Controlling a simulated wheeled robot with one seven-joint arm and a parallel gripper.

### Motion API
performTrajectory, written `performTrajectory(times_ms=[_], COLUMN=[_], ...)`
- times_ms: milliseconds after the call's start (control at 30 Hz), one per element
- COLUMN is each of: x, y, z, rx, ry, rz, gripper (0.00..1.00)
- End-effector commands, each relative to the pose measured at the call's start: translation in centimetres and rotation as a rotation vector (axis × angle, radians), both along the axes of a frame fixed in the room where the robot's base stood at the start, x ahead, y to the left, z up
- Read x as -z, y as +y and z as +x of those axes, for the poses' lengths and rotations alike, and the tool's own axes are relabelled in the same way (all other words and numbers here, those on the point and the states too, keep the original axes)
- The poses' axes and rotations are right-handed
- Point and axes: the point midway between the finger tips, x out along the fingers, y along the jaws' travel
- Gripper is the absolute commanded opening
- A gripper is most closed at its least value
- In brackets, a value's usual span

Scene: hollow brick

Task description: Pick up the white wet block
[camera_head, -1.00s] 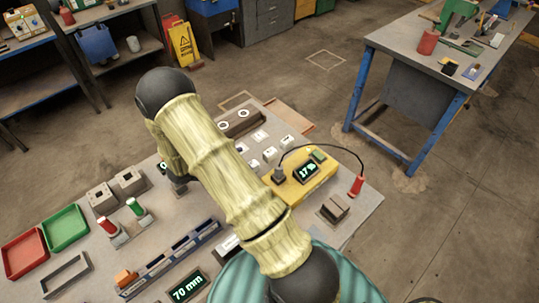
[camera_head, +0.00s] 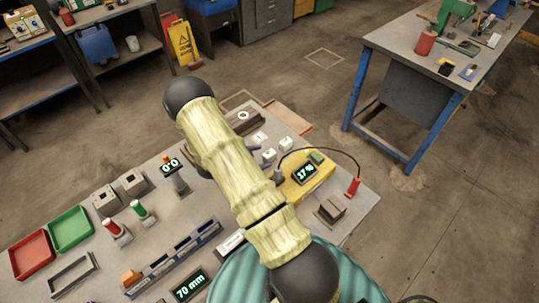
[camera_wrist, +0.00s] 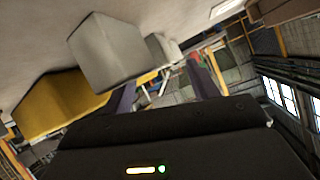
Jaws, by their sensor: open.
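Several small white blocks stand on the table right of my arm in the head view, one of them here (camera_head: 284,144). I cannot tell which one is wet. My gripper (camera_head: 262,158) is mostly hidden behind my arm, with purple finger parts showing beside the blocks. In the wrist view, my gripper (camera_wrist: 163,78) is open, its two purple fingers apart. A large pale block (camera_wrist: 105,52) looms close at the left finger, partly in front of it. Another pale block (camera_wrist: 160,46) shows behind it. I see nothing held.
A dark holder (camera_head: 243,119) lies behind. Red tray (camera_head: 32,256) and green tray (camera_head: 70,229) sit left.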

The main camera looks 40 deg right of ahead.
Motion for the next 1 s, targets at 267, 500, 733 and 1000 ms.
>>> performTrajectory(times_ms=[267, 500, 733, 1000], x=[1.1, 1.1, 1.1, 1.1], y=[-2.5, -2.4, -2.4, -2.4], z=[0.0, 0.0, 0.0, 0.0], rx=[0.002, 0.001, 0.001, 0.001], ry=[0.0, 0.0, 0.0, 0.0], rz=[0.001, 0.0, 0.0, 0.0], gripper=[0.59, 0.59, 0.59, 0.09])
